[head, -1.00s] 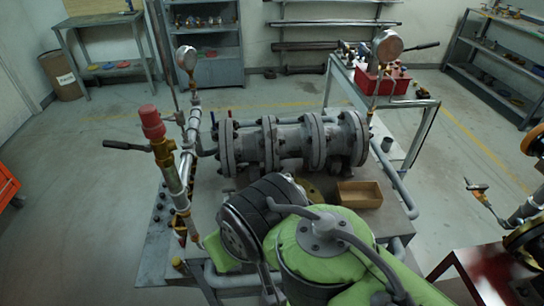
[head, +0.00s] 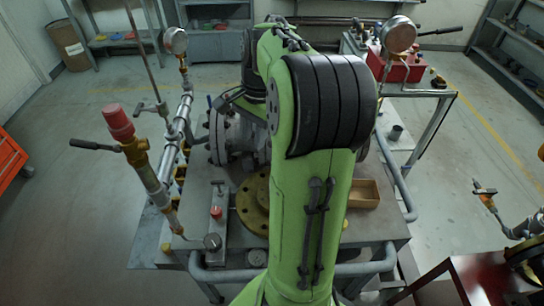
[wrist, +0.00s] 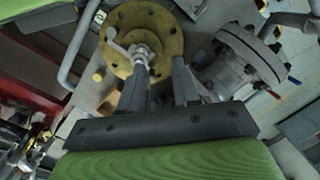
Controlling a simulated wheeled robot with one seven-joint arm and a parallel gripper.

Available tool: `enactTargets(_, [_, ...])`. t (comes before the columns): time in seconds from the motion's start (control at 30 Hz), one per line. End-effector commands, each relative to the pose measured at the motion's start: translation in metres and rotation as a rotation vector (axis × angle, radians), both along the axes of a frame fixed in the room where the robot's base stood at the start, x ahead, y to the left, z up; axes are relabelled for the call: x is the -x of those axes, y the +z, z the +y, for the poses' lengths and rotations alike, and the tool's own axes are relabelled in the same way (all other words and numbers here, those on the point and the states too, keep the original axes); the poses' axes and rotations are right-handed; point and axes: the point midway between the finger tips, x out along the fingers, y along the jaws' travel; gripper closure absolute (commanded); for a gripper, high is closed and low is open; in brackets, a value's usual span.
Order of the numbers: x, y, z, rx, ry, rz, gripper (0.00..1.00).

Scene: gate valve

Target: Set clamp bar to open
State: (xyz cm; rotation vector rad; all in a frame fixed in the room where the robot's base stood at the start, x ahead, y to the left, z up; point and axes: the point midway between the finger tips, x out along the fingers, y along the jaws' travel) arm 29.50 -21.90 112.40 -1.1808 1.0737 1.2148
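I cannot pick out the clamp bar with certainty. In the wrist view, a pale metal lever with a round end and a threaded hub (wrist: 141,52) shows in front of a yellow flange (wrist: 160,22); it may be the bar. My gripper (wrist: 161,68) has its two dark fingers spread apart. The hub lies near the left fingertip; I cannot tell whether they touch. Nothing is visibly gripped. In the head view, my green arm hides the gripper and part of the grey flanged valve (head: 232,135). The yellow flange (head: 250,205) also shows there, lying on the bench.
A red-capped pipe with a black lever (head: 120,122) and a pressure gauge (head: 174,41) stand at the left. A brown tray (head: 363,194) sits right of my arm. A second gauge (head: 398,34) and a red box (head: 386,72) are behind. Floor at left is clear.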

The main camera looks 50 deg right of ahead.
Motion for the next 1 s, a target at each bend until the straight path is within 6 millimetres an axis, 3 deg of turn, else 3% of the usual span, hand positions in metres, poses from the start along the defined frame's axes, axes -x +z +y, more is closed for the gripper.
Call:
enactTargets(0.03, [0.010,-0.009,-0.038,-0.075,-0.161,0.003,0.68])
enactTargets(0.1, [0.025,-0.020,-0.079,-0.167,-0.361,-0.003,0.68])
enactTargets(0.2, [0.048,-0.030,-0.117,-0.260,-0.557,-0.016,0.68])
enactTargets(0.3, [0.059,-0.036,-0.132,-0.300,-0.644,-0.024,0.68])
enactTargets(0.47, [0.056,-0.055,-0.128,-0.307,-0.653,-0.021,0.68])
enactTargets(0.8, [0.037,-0.136,-0.101,-0.306,-0.651,-0.019,0.68])
enactTargets(1.0, [0.027,-0.172,-0.090,-0.304,-0.651,-0.020,0.68])
